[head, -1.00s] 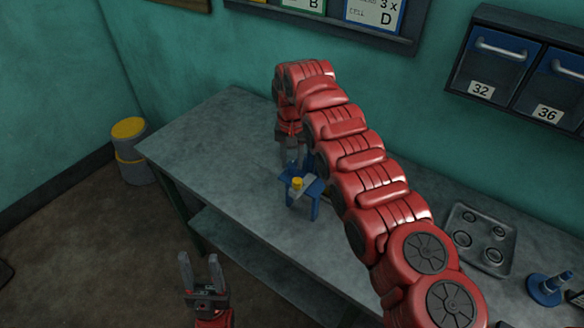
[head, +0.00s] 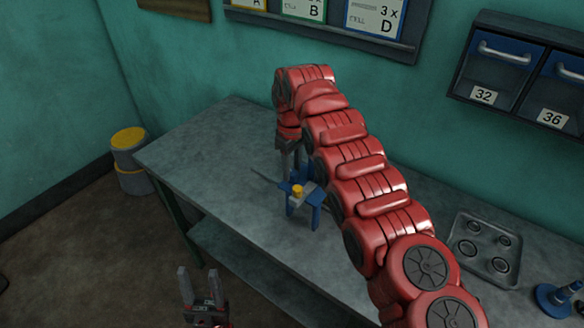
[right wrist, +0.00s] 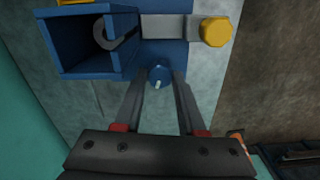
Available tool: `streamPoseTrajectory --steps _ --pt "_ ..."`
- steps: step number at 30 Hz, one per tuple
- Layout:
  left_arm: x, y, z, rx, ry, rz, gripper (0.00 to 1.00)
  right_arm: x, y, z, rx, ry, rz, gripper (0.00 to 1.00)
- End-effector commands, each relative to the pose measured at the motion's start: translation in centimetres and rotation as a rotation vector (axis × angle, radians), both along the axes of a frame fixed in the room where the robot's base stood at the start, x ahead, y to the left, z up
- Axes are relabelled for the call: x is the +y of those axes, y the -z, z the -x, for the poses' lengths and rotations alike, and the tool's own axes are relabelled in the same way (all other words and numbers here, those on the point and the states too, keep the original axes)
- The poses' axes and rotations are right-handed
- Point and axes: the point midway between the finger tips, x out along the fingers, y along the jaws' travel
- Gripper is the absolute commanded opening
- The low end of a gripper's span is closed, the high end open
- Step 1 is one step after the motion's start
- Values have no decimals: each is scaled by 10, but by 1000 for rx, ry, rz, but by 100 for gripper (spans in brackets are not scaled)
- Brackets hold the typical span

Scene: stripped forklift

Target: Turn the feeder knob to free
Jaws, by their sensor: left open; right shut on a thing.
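The blue feeder (head: 302,206) stands on the bench, with a yellow piece on its top. My right gripper (head: 290,172) reaches down to it from behind, and my arm hides part of that area. In the right wrist view the small round blue knob (right wrist: 158,73) with a pale mark sits between the fingertips of my right gripper (right wrist: 161,82), which is shut on it. The mark points down in that picture, slightly left. My left gripper (head: 200,283) is open and empty, low in front of the bench.
The right wrist view shows a blue open box (right wrist: 88,45) with a grey ring inside, and a yellow knob (right wrist: 215,31). A metal tray (head: 484,249) and a blue stand (head: 558,296) are on the bench's right. The bench's left (head: 200,150) is clear.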

Motion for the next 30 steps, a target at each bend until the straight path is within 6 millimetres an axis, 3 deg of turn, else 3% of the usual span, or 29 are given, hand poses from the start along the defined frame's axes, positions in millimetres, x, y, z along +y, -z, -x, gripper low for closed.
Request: streamPoseTrajectory --steps 13,30 --pt "0 -2 0 0 0 0 50 0 0 0 -1 -262 1 0" --pt "0 -2 0 0 0 0 50 0 0 0 -1 -317 1 0"
